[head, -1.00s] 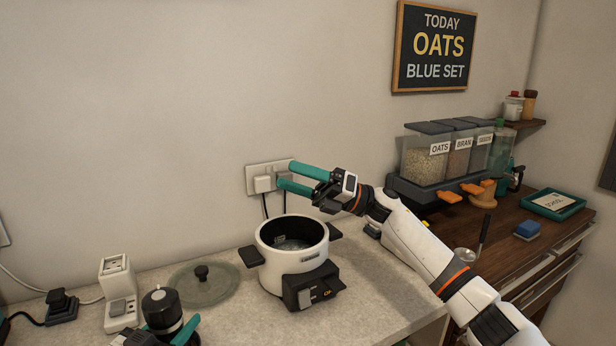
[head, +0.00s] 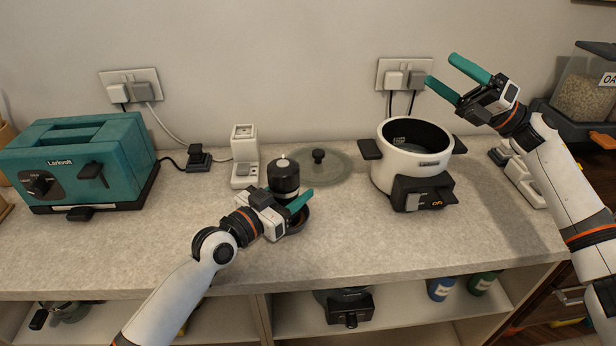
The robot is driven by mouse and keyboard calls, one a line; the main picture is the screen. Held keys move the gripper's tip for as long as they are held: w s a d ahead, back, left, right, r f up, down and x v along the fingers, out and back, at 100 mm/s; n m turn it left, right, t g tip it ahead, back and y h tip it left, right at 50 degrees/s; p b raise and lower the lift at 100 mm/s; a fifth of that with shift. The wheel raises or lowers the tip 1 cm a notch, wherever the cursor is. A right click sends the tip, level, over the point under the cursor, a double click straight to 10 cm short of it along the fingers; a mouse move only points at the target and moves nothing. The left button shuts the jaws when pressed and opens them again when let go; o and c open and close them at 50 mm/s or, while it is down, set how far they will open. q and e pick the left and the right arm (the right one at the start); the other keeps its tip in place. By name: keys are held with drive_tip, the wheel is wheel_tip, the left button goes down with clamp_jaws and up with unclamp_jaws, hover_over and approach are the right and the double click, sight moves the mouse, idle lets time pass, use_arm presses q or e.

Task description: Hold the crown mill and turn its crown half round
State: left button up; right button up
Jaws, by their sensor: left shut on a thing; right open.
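The crown mill (head: 283,175) is a dark, upright cylinder with a pale knob on top, standing at the middle of the grey counter. My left gripper (head: 292,205) is shut on it from the front, with one teal finger showing along its right side. The mill's lower part is partly hidden by the gripper.
A glass lid (head: 335,167) lies just behind the mill. A white pot (head: 391,170) with a dark control box stands to the right. A teal toaster (head: 110,160) and a white upright device (head: 243,150) stand to the left. The front counter is mostly clear.

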use_arm(q)
drive_tip(key=o, duration=1.3)
drive_tip(key=shift+o, duration=0.2)
drive_tip(key=shift+a, duration=0.1)
